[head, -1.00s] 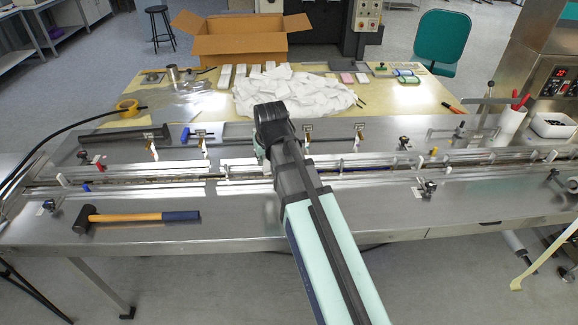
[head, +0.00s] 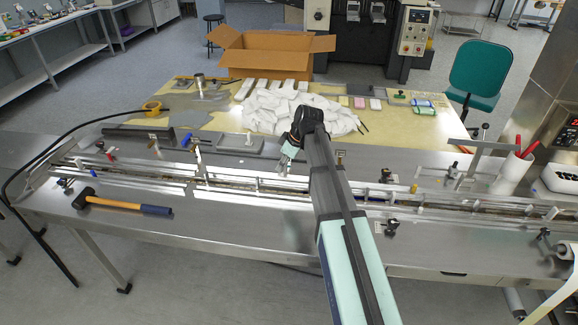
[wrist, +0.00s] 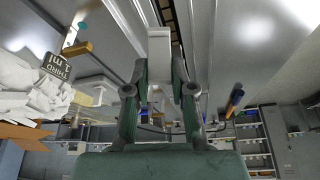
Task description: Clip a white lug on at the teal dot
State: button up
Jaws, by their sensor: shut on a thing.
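My gripper (wrist: 159,75) is shut on a pale white block, which looks like a white lug (wrist: 159,47), held upright between the fingertips in the wrist view. In the head view my gripper (head: 286,163) is over the long metal conveyor channel (head: 240,187), left of my dark wrist; the lug is too small to make out there. A small teal dot (wrist: 83,26) shows on a pale strip at the upper left of the wrist view, apart from the held lug. I cannot make out the teal dot in the head view.
A hammer (head: 125,206) lies on the steel table at the front left. White cloths (head: 295,108) and a cardboard box (head: 265,57) are behind the channel. The steel front strip between hammer and arm is clear.

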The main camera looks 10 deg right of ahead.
aim_at(285, 177)
jog(key=shift+r+n, duration=0.1)
jog(key=shift+n, duration=0.6)
jog(key=shift+s+a+n+g, duration=0.1)
jog(key=shift+a+n+g, duration=0.2)
jog(key=shift+n+g, duration=0.3)
jog(key=shift+f+b, duration=2.1)
jog(key=shift+f, duration=2.25)
jog(key=shift+f, duration=0.15)
jog(key=o, duration=0.9)
jog(key=v, duration=1.2)
jog(key=shift+s+d, duration=0.15)
jog(key=shift+d, duration=0.1)
jog(key=shift+a, duration=0.15)
